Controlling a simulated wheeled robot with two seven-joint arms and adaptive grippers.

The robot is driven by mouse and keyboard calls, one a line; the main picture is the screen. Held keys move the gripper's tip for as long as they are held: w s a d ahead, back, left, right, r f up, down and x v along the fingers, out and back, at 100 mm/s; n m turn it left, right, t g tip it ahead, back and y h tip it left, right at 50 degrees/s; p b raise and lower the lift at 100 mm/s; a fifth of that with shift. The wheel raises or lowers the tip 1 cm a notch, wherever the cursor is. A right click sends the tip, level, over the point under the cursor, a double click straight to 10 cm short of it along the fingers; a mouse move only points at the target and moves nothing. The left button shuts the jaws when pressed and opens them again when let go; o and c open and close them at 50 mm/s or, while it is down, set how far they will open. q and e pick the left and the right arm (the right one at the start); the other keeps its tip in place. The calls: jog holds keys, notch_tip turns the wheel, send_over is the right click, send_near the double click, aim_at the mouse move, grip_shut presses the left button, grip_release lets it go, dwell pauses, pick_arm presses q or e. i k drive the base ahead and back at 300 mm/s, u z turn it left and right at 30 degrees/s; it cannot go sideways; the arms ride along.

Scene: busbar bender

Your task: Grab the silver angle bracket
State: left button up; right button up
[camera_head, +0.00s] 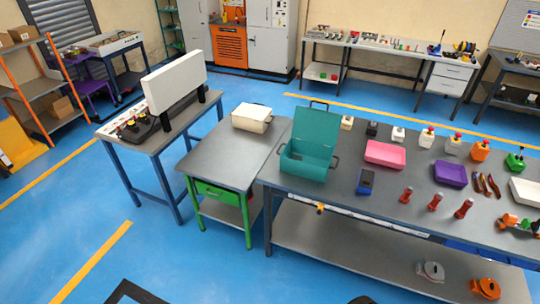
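I cannot make out a silver angle bracket for certain anywhere in this view. A small grey item (431,271) sits on the lower shelf of the near workbench, but its shape is too small to tell. An open teal toolbox (305,165) with its lid raised stands at the left end of that bench; the inside is mostly hidden by its front wall. Neither of my grippers is in view.
The near workbench (345,205) carries a pink box (385,154), a purple box (450,173), a blue device (366,182) and several red-handled items. A green-legged table (215,165) holds a cream box (252,118).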

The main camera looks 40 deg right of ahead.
aim_at(297, 157)
jog(key=z, duration=0.05)
jog(key=i, duration=0.65)
jog(key=z, duration=0.95)
jog(key=i, duration=0.55)
jog(key=z, duration=0.7)
